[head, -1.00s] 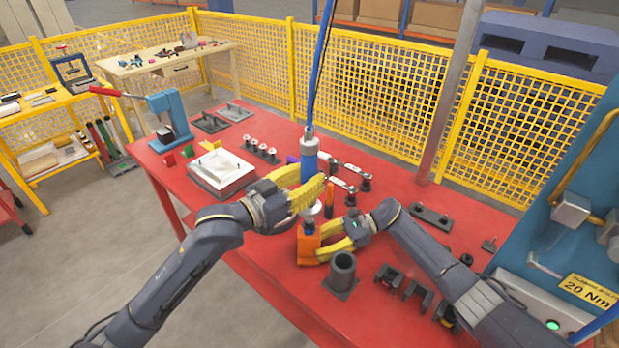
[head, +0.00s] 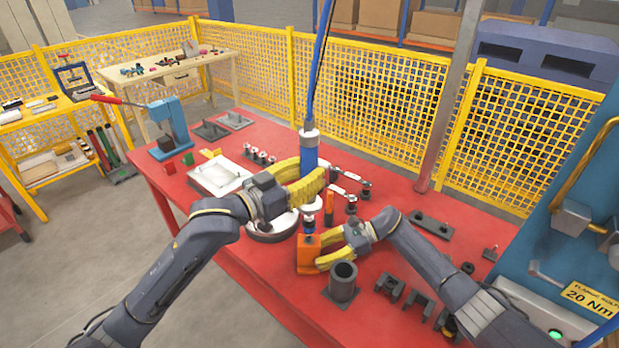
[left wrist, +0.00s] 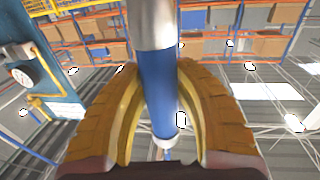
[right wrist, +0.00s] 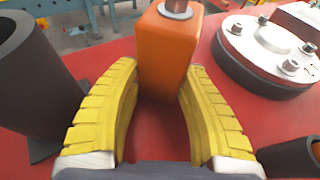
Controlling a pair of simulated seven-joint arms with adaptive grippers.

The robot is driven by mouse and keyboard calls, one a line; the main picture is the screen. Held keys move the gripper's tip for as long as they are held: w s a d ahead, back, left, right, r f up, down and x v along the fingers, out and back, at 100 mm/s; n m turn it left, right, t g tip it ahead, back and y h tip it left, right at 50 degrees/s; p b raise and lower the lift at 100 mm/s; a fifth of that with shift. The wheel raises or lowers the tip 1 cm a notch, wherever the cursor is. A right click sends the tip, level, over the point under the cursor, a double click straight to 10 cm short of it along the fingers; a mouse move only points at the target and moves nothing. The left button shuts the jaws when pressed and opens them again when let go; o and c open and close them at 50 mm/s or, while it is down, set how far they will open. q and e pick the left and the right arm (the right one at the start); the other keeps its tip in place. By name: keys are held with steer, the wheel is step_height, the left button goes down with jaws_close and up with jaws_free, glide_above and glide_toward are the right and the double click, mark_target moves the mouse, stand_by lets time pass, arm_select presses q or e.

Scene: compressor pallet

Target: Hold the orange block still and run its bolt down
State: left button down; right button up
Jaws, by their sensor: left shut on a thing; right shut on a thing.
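An orange block (head: 308,258) stands on the red table with my right gripper (head: 322,252) shut around its sides. In the right wrist view the block (right wrist: 166,55) sits between both yellow fingers (right wrist: 160,100), with a grey washer and bolt (right wrist: 176,8) on top, cut off by the frame edge. My left gripper (head: 312,187) is shut on a blue driver (head: 309,158) hanging upright from a blue hose. The left wrist view shows the driver (left wrist: 160,85) between its fingers. The driver's lower end is just above or on the block's top; contact cannot be told.
A dark hollow cylinder (head: 342,278) stands close to the block's right front. A round silver-topped flange (head: 270,230) lies behind left, under my left arm. Dark brackets (head: 404,293) lie to the right. A blue station (head: 565,235) with a 20 Nm label stands at far right.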

mark_target(302, 157)
arm_select(q)
steer(key=shift+r, duration=2.5)
arm_select(e)
steer(key=shift+f, duration=0.1)
steer(key=o, duration=1.4)
steer(key=shift+c, duration=0.2)
